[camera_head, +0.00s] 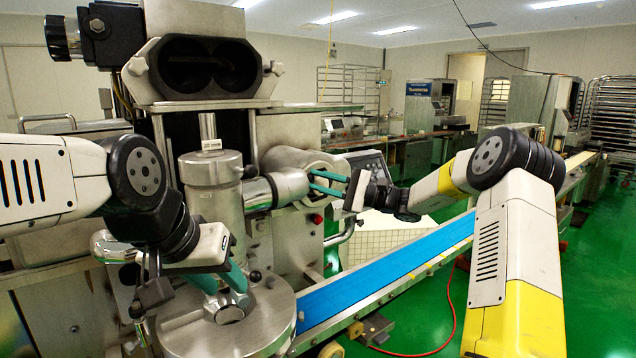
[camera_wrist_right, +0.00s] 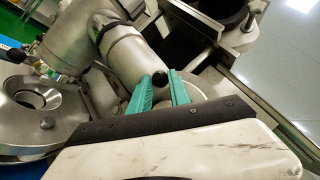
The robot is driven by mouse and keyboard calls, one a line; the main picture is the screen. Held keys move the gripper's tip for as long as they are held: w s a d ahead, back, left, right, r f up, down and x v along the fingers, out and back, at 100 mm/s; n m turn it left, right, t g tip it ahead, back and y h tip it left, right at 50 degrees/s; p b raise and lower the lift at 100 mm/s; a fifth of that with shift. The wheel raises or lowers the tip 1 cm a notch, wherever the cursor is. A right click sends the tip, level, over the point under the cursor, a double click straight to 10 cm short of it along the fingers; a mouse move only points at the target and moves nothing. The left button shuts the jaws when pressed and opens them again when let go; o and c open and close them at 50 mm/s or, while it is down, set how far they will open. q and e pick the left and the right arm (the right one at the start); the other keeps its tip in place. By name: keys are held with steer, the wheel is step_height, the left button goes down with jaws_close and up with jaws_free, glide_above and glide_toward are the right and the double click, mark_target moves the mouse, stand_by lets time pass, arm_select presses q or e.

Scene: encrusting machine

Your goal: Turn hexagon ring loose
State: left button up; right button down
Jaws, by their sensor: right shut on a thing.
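The steel machine has an upright cylinder (camera_head: 212,190) and a horizontal pipe (camera_head: 262,192) running right from it. I cannot make out for certain which part is the hexagon ring. My right gripper (camera_head: 312,182) is at the right end of this pipe, its teal fingers shut on a metal part there. In the right wrist view, the fingers (camera_wrist_right: 160,92) stand apart on either side of a black knob (camera_wrist_right: 160,77); the gripped part is mostly hidden. My left gripper (camera_head: 222,284) is low beside the cylinder, its teal fingers around a steel fitting (camera_head: 230,310); its grip is unclear.
A round steel plate (camera_head: 270,318) lies under the fitting. A blue conveyor belt (camera_head: 390,270) runs from the machine to the right. A twin-bore hopper (camera_head: 205,68) sits above.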

steer(key=c, duration=1.2)
jaws_free()
steer(key=v, duration=0.8)
steer(key=shift+a, duration=0.1)
steer(key=s+a+f+n+g+h, duration=0.1)
steer(key=s+a+n+g+h, duration=0.2)
steer(key=s, duration=0.5)
steer(key=s+a+n+g+h, duration=0.1)
steer(key=s+a+h, duration=0.3)
steer(key=s+h, duration=0.3)
steer(key=s+d+f+n+t+h, duration=0.1)
steer(key=s+d+n+t+h, duration=0.1)
steer(key=s+d, duration=0.4)
steer(key=s+d+f+n+t+h, duration=0.1)
steer(key=s+d+t+h, duration=0.3)
steer(key=s, duration=0.9)
steer(key=shift+s+d+f+n+t+h, duration=0.2)
steer(key=shift+s+d+n+t+h, duration=0.3)
steer(key=shift+d+h, duration=0.6)
